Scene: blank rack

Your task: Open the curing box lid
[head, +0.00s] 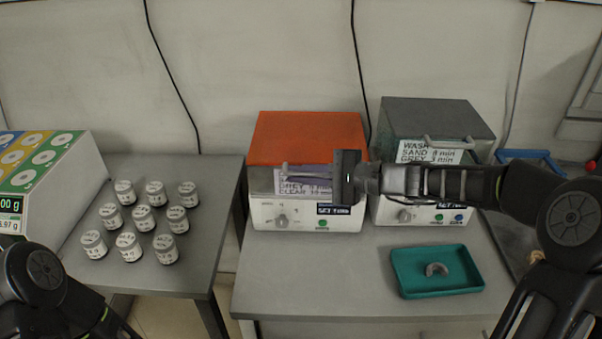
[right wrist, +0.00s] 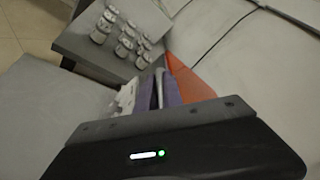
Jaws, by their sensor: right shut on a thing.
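The curing box (head: 262,215) is a white box with an orange lid (head: 305,138), a dial and a green button, in the middle of the head view. The lid looks down. A purple-white label marks its front. My right gripper (head: 318,172) reaches in from the right across the front of the box and is shut on the lid's grey bar handle (head: 286,169). The gripper hides much of the handle and label. In the right wrist view the orange lid (right wrist: 190,84) shows beyond the gripper. My left gripper is out of view.
A grey-lidded box (head: 440,115) stands close on the right, behind my right arm. A teal tray (head: 410,290) with a small grey arch lies in front of it. Several jars (head: 142,218) stand on the left table. The bench front before the curing box is clear.

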